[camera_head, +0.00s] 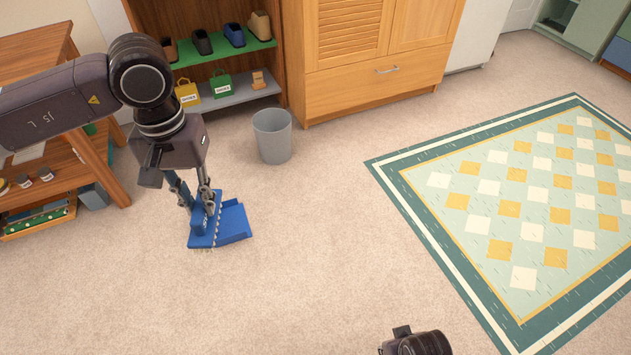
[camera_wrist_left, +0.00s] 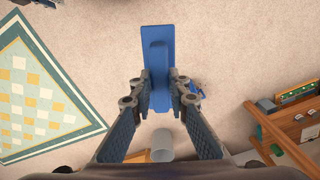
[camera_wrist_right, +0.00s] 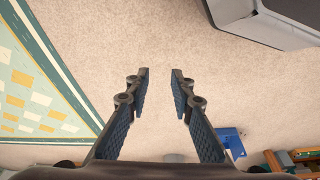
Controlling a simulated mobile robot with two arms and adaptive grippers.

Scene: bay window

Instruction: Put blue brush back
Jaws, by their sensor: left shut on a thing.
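The blue brush (camera_head: 203,226) is in my left gripper (camera_head: 192,197), low above or at the carpet; I cannot tell whether it touches the floor. In the left wrist view the fingers (camera_wrist_left: 158,82) close on both sides of the brush's blue body (camera_wrist_left: 158,58). A blue dustpan (camera_head: 236,222) shows right beside the brush in the head view; whether they touch is unclear. Blue also shows in the right wrist view, at the dustpan (camera_wrist_right: 231,141). My right gripper (camera_wrist_right: 160,75) is open and empty over bare carpet; only part of that arm shows in the head view.
A grey bin (camera_head: 272,136) stands behind the brush, before a wooden shelf unit with shoes on a green shelf (camera_head: 215,52). A wooden table (camera_head: 95,165) is at the left. A patterned rug (camera_head: 520,200) lies at the right. The carpet in front is clear.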

